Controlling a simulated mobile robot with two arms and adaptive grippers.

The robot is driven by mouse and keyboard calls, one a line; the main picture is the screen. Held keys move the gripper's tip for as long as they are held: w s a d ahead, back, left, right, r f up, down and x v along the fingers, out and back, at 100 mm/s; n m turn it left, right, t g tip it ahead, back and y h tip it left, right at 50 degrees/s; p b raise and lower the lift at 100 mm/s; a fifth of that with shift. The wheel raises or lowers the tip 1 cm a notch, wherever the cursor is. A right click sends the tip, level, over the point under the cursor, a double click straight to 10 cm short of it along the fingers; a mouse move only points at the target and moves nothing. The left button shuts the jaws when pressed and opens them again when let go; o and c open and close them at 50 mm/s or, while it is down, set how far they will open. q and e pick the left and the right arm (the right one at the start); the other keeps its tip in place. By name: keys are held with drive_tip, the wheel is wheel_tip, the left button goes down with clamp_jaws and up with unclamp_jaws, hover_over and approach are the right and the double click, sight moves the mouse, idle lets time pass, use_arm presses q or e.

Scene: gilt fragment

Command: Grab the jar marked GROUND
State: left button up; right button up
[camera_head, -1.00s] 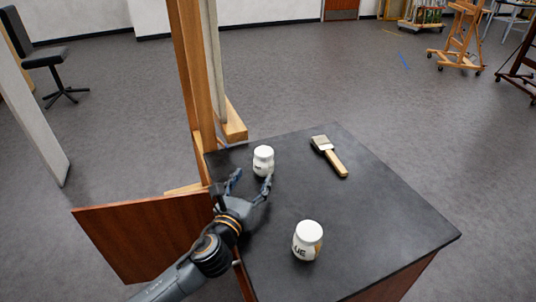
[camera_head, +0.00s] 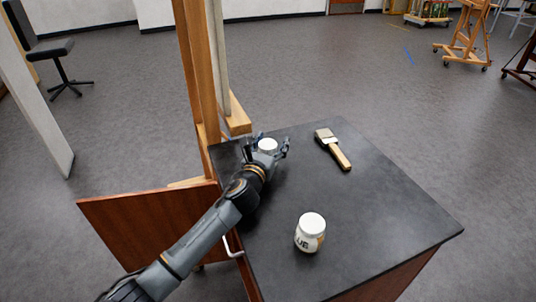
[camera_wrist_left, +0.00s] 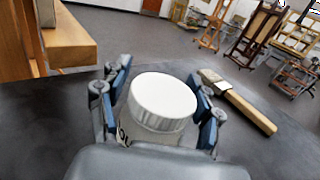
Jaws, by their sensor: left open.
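A white jar (camera_head: 267,146) stands at the far left part of the black tabletop. My left gripper (camera_head: 270,143) is open, with its fingers on both sides of this jar. In the left wrist view the jar (camera_wrist_left: 160,102) stands upright between the blue-grey fingers (camera_wrist_left: 160,100); small gaps seem to show beside it. Only part of its dark lettering shows, so I cannot read its label. A second white jar (camera_head: 310,233) stands nearer on the tabletop, with letters ending in "UE" visible. My right gripper is not in view.
A flat brush (camera_head: 333,149) with a wooden handle lies on the black tabletop (camera_head: 385,210), right of the far jar. A wooden easel (camera_head: 200,80) stands close behind the table's left edge. An open brown cabinet door (camera_head: 150,235) juts out left. The tabletop's right side is clear.

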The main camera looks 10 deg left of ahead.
use_arm(q)
drive_tip(key=shift+w, duration=0.2)
drive_tip(key=shift+s, duration=0.1)
drive_tip(key=c, duration=1.3)
clamp_jaws()
drive_tip(key=shift+f, duration=0.1)
